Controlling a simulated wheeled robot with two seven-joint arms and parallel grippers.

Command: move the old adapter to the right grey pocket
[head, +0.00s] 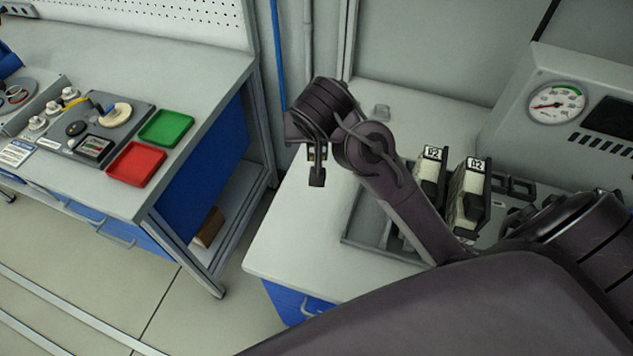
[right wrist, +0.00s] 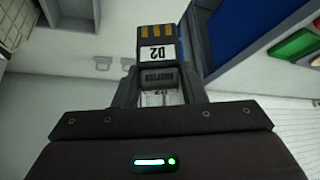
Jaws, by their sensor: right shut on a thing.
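My right gripper (head: 317,165) hangs in the air above the left part of the right-hand bench, left of the grey pocket tray. In the right wrist view my right gripper (right wrist: 160,92) is shut on a dark adapter (right wrist: 157,72) with a white D2 label and gold contacts. The adapter is mostly hidden in the head view. The grey pocket tray (head: 372,248) lies on the bench, partly covered by my right arm, so its right pocket is hard to make out. My left gripper is not in view.
Two upright modules labelled D2 (head: 432,172) (head: 470,195) stand right of my forearm. A grey cabinet with a round gauge (head: 556,105) stands at the back right. The left bench bears a green tray (head: 166,128) and a red tray (head: 136,164). A floor gap separates the benches.

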